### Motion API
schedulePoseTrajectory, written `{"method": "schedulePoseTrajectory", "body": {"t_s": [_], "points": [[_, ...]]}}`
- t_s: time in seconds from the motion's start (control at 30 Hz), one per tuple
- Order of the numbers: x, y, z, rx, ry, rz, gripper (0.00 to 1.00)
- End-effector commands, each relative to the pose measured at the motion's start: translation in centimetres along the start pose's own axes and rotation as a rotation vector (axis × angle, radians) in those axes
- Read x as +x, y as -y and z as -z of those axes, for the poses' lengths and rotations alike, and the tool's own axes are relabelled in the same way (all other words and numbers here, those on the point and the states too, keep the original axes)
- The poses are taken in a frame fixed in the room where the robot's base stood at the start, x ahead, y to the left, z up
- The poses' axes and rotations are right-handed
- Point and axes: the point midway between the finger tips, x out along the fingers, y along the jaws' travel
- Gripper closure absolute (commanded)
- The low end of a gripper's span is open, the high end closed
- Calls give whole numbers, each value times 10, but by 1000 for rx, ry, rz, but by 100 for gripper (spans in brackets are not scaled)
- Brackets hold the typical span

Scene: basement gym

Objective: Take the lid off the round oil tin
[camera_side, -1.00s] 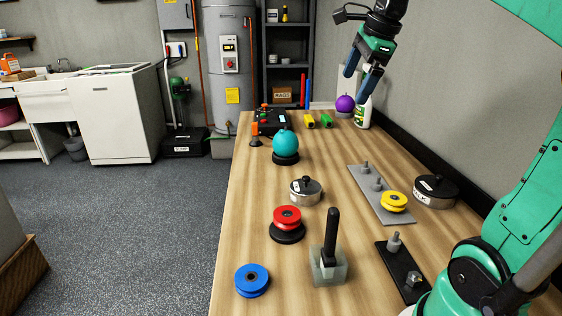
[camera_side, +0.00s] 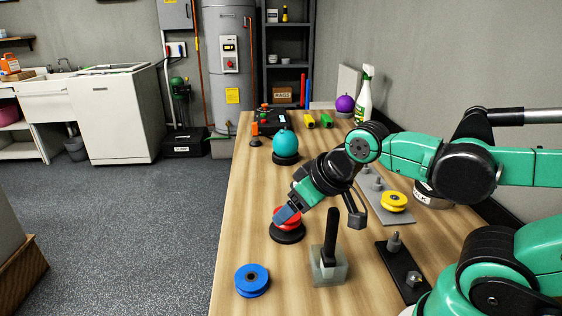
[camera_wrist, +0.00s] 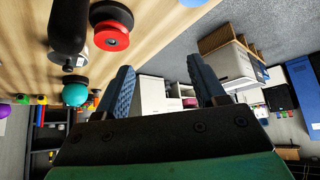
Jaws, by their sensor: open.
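The round oil tin seems to be the silver tin with a dark knobbed lid. In the side view my arm now hides it. In the wrist view part of a silver tin (camera_wrist: 81,53) shows behind a black handle, with its lid only partly visible. My gripper (camera_side: 284,216) is over the middle of the bench, in front of the red pulley (camera_side: 290,221) in the side view. In the wrist view my gripper (camera_wrist: 162,66) has its blue fingers apart with nothing between them, facing past the bench edge and away from the tin.
A grey block with a black handle (camera_side: 331,240) stands close to my wrist. A blue pulley (camera_side: 251,280) lies at the front. A teal ball (camera_side: 284,143) stands farther back. A second tin (camera_side: 432,200), its label ending in LK, is partly behind my arm.

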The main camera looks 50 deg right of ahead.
Motion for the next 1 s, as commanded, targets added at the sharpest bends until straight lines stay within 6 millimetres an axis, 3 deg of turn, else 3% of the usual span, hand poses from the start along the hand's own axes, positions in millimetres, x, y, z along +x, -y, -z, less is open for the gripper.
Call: {"method": "schedulePoseTrajectory", "body": {"t_s": [0.27, 0.47, 0.73, 0.87, 1.0], "points": [[0, -2, 2, 5, 5, -3, 36], [0, -23, 30, 3, 76, -35, 36], [26, -92, 81, -3, 262, -69, 36], [48, -134, 92, -1, 349, -60, 36], [72, -176, 91, 4, 428, -37, 36]]}}
